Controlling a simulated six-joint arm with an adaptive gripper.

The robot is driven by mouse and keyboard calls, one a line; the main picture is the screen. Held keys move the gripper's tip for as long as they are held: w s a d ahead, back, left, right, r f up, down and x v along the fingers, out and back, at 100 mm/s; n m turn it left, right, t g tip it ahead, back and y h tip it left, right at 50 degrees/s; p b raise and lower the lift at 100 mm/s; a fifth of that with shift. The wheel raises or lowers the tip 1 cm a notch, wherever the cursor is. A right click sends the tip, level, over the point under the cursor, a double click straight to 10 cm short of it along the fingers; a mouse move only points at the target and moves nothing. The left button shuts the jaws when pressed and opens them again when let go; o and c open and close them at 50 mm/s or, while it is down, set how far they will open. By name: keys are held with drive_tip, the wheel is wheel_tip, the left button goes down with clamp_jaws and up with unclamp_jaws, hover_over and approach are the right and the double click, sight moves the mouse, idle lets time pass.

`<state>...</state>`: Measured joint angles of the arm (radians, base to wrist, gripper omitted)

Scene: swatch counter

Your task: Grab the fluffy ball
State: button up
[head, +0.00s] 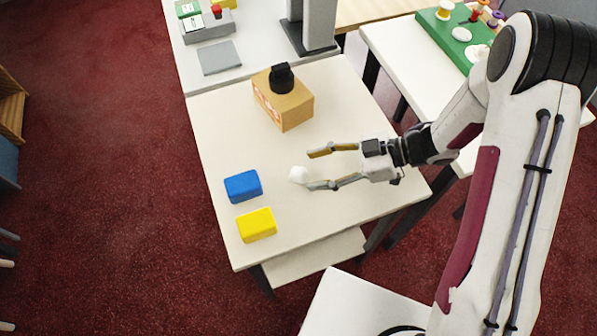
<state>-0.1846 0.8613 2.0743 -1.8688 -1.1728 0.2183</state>
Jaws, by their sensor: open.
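The fluffy ball (298,174) is small and white and lies on the white table, right of the blue block. My gripper (313,169) is open, with its two fingers pointing left. The ball sits just beyond the fingertips, nearer the lower finger. I cannot tell from this one view whether that finger touches the ball, or how high the fingers are above the table.
A blue block (242,186) and a yellow block (257,224) lie left of and below the ball. A wooden box (283,104) with a black knob stands behind. The white table (330,215) is clear at the front right. A green board (455,42) is at upper right.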

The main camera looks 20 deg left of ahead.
sight(299, 174)
drive_tip(key=shift+s+x, duration=0.15)
drive_tip(key=shift+x, duration=1.15)
drive_tip(key=shift+s+x, duration=0.1)
drive_tip(key=shift+x, duration=1.2)
drive_tip(key=shift+r, duration=0.15)
drive_tip(key=c, duration=0.9)
